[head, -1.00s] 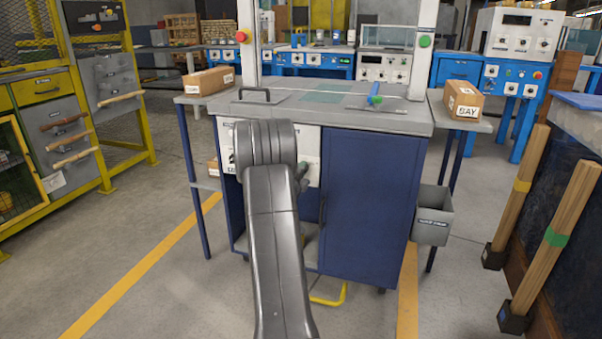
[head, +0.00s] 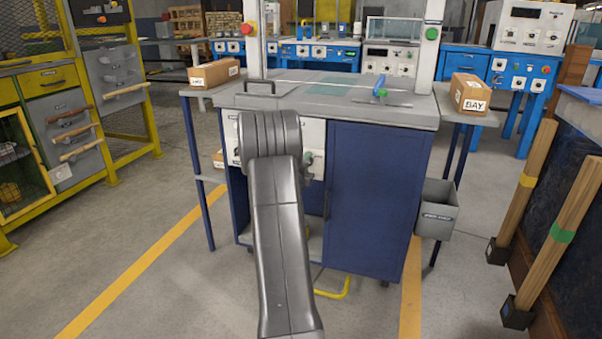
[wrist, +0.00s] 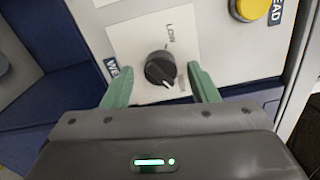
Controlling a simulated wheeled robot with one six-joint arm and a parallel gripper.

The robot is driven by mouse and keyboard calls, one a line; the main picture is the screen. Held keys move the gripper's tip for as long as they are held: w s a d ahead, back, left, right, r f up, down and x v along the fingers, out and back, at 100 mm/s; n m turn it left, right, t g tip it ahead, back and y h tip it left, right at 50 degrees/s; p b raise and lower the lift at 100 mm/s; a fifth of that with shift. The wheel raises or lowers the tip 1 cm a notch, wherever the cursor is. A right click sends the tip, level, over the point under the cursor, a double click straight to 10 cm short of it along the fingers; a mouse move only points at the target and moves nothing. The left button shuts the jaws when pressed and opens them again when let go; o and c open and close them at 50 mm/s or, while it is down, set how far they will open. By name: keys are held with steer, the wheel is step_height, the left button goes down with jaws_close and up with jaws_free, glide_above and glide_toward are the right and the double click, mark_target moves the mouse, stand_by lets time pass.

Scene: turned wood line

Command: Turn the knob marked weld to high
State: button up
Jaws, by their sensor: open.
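In the wrist view a black round knob (wrist: 160,67) sits on a white plate (wrist: 122,36). A light pointer mark shows at its lower right edge, away from the word LOW printed above it. A dark label (wrist: 113,68) beside the plate shows "WE", the rest hidden by a finger. My gripper (wrist: 160,74) is open, its green fingers on either side of the knob with visible gaps. Whether the fingertips reach around the knob's depth I cannot tell. In the head view my arm covers most of the bench's white front panel (head: 313,135), and this knob cannot be made out there.
A yellow button (wrist: 251,8) is at the wrist view's upper right. The blue cabinet door (head: 372,200) stands right of my arm. A grey bin (head: 437,210) hangs at the bench's right. Wooden posts (head: 562,235) stand farther right. Floor on the left is clear.

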steer(key=p+v, duration=0.2)
steer(key=v, duration=1.1)
steer(key=shift+s+p, duration=0.15)
steer(key=shift+p, duration=0.15)
steer(key=b+x, duration=0.2)
steer(key=x, duration=1.1)
steer(key=shift+w+b, duration=0.35)
steer(key=shift+b, duration=0.05)
